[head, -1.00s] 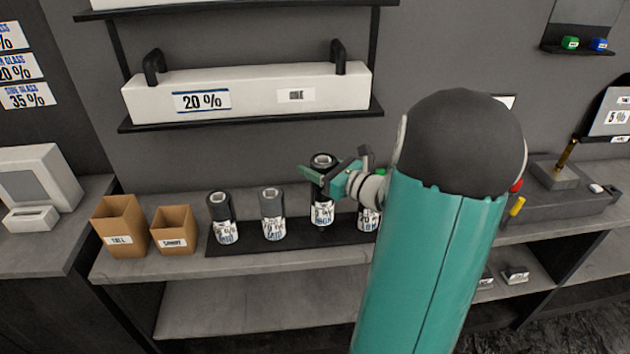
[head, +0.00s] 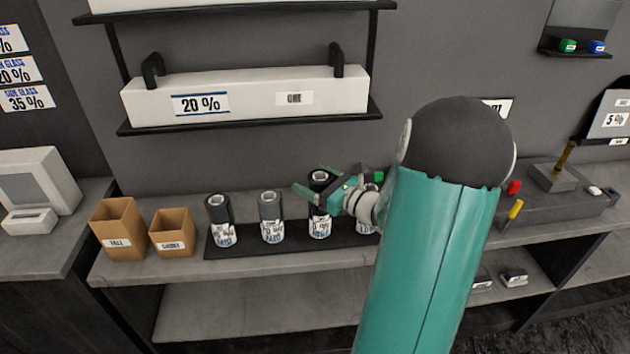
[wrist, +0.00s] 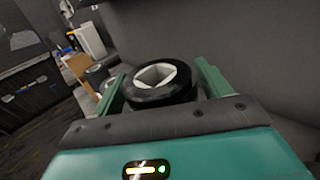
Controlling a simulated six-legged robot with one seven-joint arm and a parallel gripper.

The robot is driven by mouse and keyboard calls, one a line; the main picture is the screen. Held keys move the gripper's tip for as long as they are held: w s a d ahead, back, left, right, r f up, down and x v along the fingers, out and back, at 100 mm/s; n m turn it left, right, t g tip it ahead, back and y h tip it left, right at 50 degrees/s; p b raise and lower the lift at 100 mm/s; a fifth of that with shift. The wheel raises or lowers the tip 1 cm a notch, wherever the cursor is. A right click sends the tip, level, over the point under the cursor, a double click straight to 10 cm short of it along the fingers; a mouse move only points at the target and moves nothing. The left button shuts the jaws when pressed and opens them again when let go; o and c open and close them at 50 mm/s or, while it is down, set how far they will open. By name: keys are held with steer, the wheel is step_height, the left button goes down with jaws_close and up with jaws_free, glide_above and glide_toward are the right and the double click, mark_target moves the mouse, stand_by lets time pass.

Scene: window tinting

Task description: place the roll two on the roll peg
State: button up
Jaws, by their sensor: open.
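Several dark rolls with white labels stand upright in a row on a black mat (head: 294,240). The label text is too blurred to tell which is roll two. My gripper (head: 312,181) is open around the top of the third roll from the left (head: 320,222). In the wrist view that roll's black rim and pale core (wrist: 160,85) sit between the two green fingers. A fourth roll (head: 364,222) is partly hidden by my arm. The roll peg (head: 566,154) is a brass post on a grey base at the right, with nothing on it.
Two cardboard boxes (head: 120,228) stand left of the mat. A long white box (head: 250,92) lies on a shelf above the rolls. A red object (head: 514,187) and a yellow-handled tool (head: 515,209) lie between my arm and the peg.

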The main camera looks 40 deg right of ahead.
steer(key=shift+r, duration=0.15)
steer(key=s+d, duration=0.2)
steer(key=s, duration=0.9)
steer(key=shift+s, duration=0.4)
steer(key=shift+d, duration=0.1)
stand_by(0.5)
